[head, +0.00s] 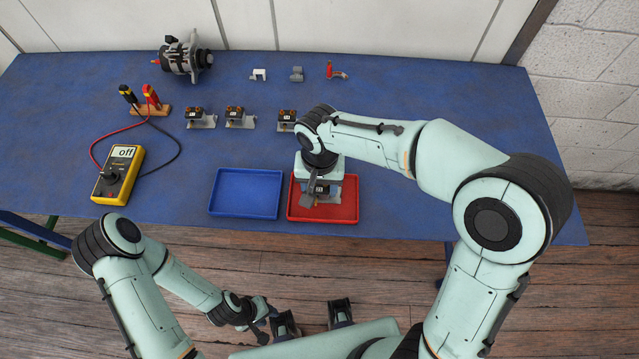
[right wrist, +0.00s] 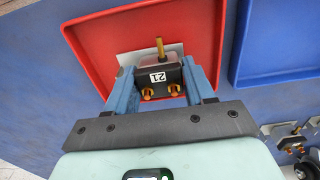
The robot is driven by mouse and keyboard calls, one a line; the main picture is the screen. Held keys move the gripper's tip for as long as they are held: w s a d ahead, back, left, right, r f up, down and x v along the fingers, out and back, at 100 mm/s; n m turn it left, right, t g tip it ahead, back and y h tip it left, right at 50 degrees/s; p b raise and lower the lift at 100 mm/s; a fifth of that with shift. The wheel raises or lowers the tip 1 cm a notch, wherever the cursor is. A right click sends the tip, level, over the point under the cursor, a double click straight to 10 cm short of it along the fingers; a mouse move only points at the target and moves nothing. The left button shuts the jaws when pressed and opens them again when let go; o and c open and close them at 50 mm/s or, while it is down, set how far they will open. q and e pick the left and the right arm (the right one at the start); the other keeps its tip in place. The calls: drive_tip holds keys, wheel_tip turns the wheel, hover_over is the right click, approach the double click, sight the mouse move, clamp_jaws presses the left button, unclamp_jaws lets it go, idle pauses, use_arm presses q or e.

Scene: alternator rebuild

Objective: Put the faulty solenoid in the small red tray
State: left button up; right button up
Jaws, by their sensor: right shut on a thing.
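The small red tray (head: 349,207) lies near the table's front edge, and it fills much of the right wrist view (right wrist: 90,45). My right gripper (head: 318,193) points down over the tray. In the right wrist view the gripper (right wrist: 163,82) is shut on a dark solenoid (right wrist: 157,76) with a white number label, brass terminals and a pale metal plate. The solenoid is within the tray's outline; I cannot tell whether it touches the floor. My left gripper (head: 266,319) hangs low in front of the table, away from the trays; its jaw opening is unclear.
A blue tray (head: 245,193) lies just left of the red one. Several other solenoids (head: 240,117) stand in a row behind. A yellow multimeter (head: 118,175) reading "off", its probe stand (head: 150,109), an alternator (head: 183,57) and small parts (head: 297,74) occupy the left and back. The table's right side is clear.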

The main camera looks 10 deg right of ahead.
drive_tip(key=o, duration=1.3)
drive_tip(key=shift+f, duration=0.1)
drive_tip(key=shift+c, duration=0.2)
use_arm(q)
drive_tip(key=shift+f, duration=0.1)
use_arm(e)
drive_tip(key=shift+r, duration=0.25)
use_arm(q)
drive_tip(key=shift+w+r+p, duration=0.3)
drive_tip(key=shift+r+p, duration=0.15)
drive_tip(key=shift+r, duration=0.15)
drive_tip(key=shift+w+r+p, duration=0.25)
drive_tip(key=shift+r+p, duration=0.15)
drive_tip(key=shift+r, duration=0.15)
use_arm(e)
wheel_tip(320, 180, up, 12)
use_arm(q)
drive_tip(key=shift+s, duration=0.1)
use_arm(e)
drive_tip(key=shift+f, duration=0.1)
